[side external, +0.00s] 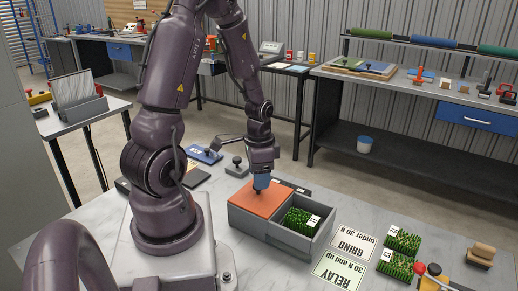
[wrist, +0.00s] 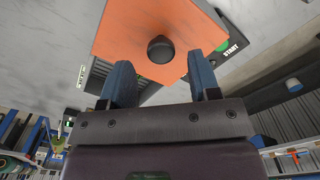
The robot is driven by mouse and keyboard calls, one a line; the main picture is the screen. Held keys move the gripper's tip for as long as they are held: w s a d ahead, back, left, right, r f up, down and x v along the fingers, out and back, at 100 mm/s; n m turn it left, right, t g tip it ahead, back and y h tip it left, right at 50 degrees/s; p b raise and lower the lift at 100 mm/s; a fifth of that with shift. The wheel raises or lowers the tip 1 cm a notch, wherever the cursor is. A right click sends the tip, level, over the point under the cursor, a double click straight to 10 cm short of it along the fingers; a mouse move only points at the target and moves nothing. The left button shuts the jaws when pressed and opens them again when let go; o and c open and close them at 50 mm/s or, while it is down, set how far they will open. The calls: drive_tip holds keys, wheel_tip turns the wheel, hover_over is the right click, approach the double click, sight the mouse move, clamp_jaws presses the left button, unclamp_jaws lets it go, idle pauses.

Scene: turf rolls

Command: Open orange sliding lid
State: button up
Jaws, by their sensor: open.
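The orange sliding lid (side external: 248,203) covers the left compartment of the grey box (side external: 270,231) on the table. The right compartment is uncovered and holds a green turf piece (side external: 298,221) with a white tag. In the wrist view, the orange lid (wrist: 125,30) carries a round black knob (wrist: 160,49). My gripper (side external: 262,183) is low over the lid, its blue fingers pointing down. In the wrist view my gripper (wrist: 160,63) is open, with the knob lined up between its fingertips. I cannot tell whether the fingers touch the lid.
A dark unit with a green START button (wrist: 222,46) sits beside the box. A grey knobbed block (side external: 237,167) stands behind the box.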

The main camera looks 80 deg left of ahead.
wheel_tip(320, 180, up, 11)
drive_tip(key=shift+f, duration=0.15)
idle(0.5)
drive_tip(key=d+r+t, duration=0.2)
drive_tip(key=d+r, duration=0.4)
drive_tip(key=d, duration=0.3)
drive_tip(key=d+r+t, duration=0.3)
drive_tip(key=d+r, duration=0.3)
drive_tip(key=d, duration=0.3)
drive_tip(key=shift+s+t, duration=0.25)
drive_tip(key=shift+t, duration=0.05)
